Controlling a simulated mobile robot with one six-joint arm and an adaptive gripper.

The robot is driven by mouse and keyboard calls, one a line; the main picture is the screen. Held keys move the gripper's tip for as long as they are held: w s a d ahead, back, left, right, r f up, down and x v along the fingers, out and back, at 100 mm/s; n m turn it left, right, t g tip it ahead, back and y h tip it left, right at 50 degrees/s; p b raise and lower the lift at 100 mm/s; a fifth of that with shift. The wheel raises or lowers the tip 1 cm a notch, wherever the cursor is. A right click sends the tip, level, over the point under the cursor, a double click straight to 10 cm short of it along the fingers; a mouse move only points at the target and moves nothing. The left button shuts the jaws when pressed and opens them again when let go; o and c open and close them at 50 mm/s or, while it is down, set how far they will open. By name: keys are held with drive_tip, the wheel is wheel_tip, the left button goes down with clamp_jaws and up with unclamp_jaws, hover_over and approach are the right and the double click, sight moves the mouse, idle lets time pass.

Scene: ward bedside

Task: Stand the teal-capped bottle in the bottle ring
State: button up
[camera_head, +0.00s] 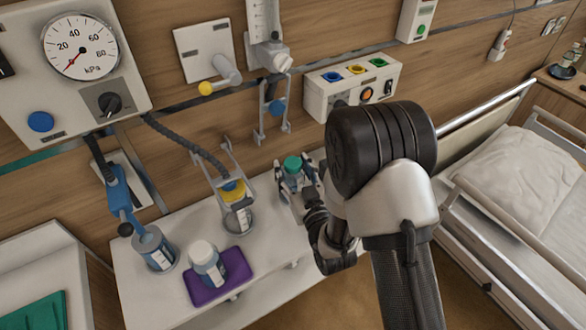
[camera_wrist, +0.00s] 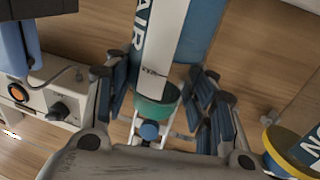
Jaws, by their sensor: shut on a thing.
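The teal-capped bottle shows its teal cap (camera_head: 293,163) in the head view, between the fingers of my gripper (camera_head: 297,178). In the wrist view, the teal cap (camera_wrist: 155,108) and the white and blue body, lettered "AIR", lie between the fingers (camera_wrist: 163,88); my gripper is shut on the bottle. In the head view most of its body is hidden by my gripper. An empty wall bracket with a blue knob (camera_head: 277,107), seemingly the bottle ring, hangs behind and slightly left of the bottle. Its blue knob (camera_wrist: 149,130) also shows in the wrist view. The bottle appears apart from it.
A yellow-capped bottle (camera_head: 239,217) stands in a similar bracket to the left. A white-capped bottle (camera_head: 207,266) stands on a purple mat (camera_head: 237,268). A blue-fitted canister (camera_head: 155,248) is farther left. A socket box (camera_head: 320,93) is on the wall; the bed (camera_head: 520,180) is right.

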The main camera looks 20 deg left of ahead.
idle(0.3)
drive_tip(key=o, duration=1.3)
drive_tip(key=shift+o, duration=0.2)
drive_tip(key=shift+f, duration=0.1)
